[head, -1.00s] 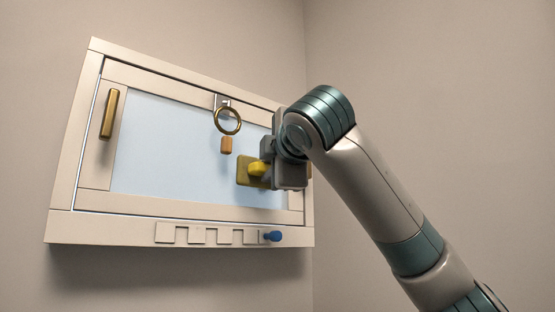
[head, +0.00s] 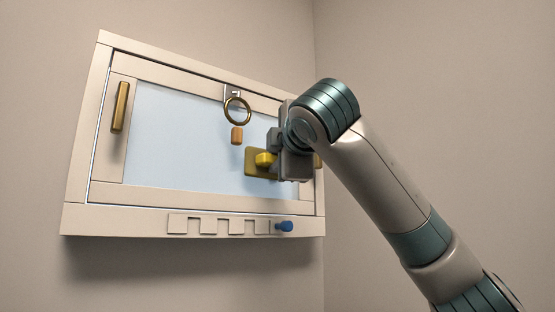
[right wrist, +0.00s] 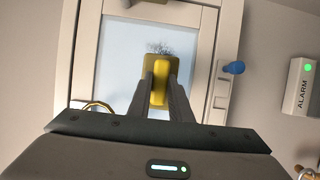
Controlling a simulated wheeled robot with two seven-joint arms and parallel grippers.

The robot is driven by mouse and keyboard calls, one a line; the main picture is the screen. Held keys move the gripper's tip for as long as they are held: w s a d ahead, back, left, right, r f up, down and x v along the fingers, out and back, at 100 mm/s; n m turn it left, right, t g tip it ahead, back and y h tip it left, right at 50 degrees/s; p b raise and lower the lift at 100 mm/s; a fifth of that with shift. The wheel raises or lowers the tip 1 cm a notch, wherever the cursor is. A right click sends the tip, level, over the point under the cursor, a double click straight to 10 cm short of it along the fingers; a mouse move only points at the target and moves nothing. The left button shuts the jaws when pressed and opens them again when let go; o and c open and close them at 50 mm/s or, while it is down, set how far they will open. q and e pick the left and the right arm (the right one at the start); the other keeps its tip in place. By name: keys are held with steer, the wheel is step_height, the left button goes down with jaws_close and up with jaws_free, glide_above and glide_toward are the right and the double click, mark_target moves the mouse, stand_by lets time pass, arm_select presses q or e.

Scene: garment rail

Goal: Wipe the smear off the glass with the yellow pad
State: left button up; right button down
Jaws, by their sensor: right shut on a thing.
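The yellow pad (head: 252,169) is a flat plate with a raised grip, in front of the right part of the pale blue glass (head: 180,140). My right gripper (head: 267,159) is shut on the pad's grip; its fingers also close on it in the right wrist view (right wrist: 160,88). The smear (right wrist: 159,47) shows there as dark, scratchy marks just beyond the pad's far edge (right wrist: 159,60). I cannot tell whether the pad touches the glass. The smear cannot be made out in the head view. My left gripper is not in view.
A brass ring (head: 249,116) and an orange tag (head: 237,136) hang before the glass, left of my right gripper. A brass handle (head: 120,107) is on the left frame. A blue knob (head: 285,226) sticks out below. An alarm box (right wrist: 300,87) is on the wall.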

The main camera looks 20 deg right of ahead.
steer(key=shift+w+a, duration=0.3)
steer(key=shift+w, duration=0.55)
steer(key=shift+d, duration=0.1)
steer(key=shift+w+d+p, duration=0.15)
steer(key=shift+w+d, duration=0.2)
steer(key=shift+d, duration=0.55)
steer(key=shift+w+d+p, duration=0.15)
steer(key=shift+w+d, duration=0.15)
steer(key=shift+d, duration=0.6)
steer(key=d, duration=0.1)
steer(key=w+d, duration=0.1)
steer(key=d, duration=0.1)
steer(key=shift+r, duration=0.15)
steer(key=shift+d, duration=0.2)
